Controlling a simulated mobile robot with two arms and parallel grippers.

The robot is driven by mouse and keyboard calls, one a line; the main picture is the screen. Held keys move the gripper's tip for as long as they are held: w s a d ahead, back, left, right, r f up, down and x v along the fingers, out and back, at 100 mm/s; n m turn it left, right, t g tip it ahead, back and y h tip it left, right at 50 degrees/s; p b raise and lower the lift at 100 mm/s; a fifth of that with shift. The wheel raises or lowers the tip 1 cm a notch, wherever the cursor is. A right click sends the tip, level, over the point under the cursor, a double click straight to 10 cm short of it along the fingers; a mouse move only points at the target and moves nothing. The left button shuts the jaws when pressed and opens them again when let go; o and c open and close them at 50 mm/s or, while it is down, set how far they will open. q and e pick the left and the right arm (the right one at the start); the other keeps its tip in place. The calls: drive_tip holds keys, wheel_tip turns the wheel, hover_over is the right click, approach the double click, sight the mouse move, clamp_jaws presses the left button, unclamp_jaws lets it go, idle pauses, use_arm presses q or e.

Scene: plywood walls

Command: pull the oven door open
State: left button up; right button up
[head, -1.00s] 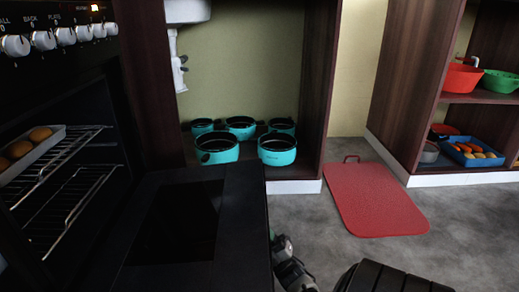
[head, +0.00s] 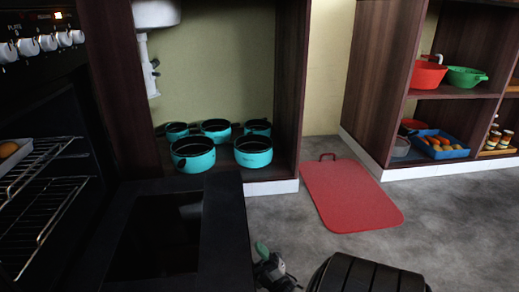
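The oven (head: 40,115) stands at the left with its dark inside and wire racks showing. Its door (head: 222,225) is a black panel with a dark window, folded down and lying nearly flat in front of the cavity. A small grey gripper with a green tip (head: 263,252), which looks like my right one, is at the bottom of the head view, close beside the door's outer edge. Its fingers are too small and partly hidden to tell whether they hold the door's handle. My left gripper is not in view.
Several teal pots (head: 253,152) sit in the open cabinet behind the door. A red board (head: 350,195) lies on the grey floor (head: 440,215). Shelves at the right hold red (head: 428,75) and green (head: 465,77) bowls. A tray of buns (head: 10,152) is in the oven.

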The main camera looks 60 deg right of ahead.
drive_tip(key=v, duration=0.4)
drive_tip(key=shift+s+f, duration=0.1)
drive_tip(key=shift+f, duration=0.05)
idle(0.4)
